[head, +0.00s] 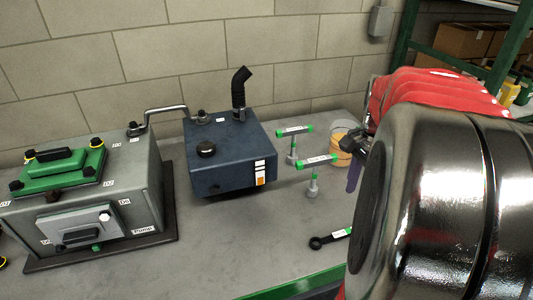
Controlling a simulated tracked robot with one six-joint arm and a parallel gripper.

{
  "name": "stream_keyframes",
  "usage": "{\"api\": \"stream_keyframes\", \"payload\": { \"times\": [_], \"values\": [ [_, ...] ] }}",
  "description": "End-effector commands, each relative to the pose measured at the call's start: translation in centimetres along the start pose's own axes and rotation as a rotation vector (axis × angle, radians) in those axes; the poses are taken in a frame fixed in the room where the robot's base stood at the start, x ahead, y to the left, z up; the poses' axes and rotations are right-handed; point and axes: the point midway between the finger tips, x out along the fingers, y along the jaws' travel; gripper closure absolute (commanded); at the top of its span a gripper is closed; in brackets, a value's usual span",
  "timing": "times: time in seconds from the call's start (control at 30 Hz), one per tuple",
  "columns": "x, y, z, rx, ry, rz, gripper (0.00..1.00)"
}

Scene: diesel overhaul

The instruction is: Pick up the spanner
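The spanner (323,240) lies flat on the grey bench top near its front edge, right of centre. Its dark ring end points left, and its green handle with a white label runs right until my arm hides it. My arm fills the right side of the head view. A dark part with a purplish piece shows at the arm's left edge, above and behind the spanner, and may belong to my gripper. The fingertips cannot be made out, so its opening and anything in it cannot be told. The spanner's visible part is clear of it.
Two green-handled T-shaped tools (316,162) stand upright behind the spanner. A blue tank (230,158) with a black hose is left of them. A grey engine block (140,195) stands further left. Green shelving (460,58) is at the back right. Bench space left of the spanner is clear.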

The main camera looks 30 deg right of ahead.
Motion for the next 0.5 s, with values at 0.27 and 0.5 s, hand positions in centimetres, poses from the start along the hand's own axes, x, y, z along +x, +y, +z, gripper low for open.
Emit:
{"api": "stream_keyframes", "payload": {
  "times": [0.27, 0.5],
  "values": [
    [0.20, 0.33, -0.87, 0.044, -0.007, 0.009, 0.62],
    [0.58, 0.35, -0.82, 0.043, -0.008, 0.010, 0.62]
  ]
}}
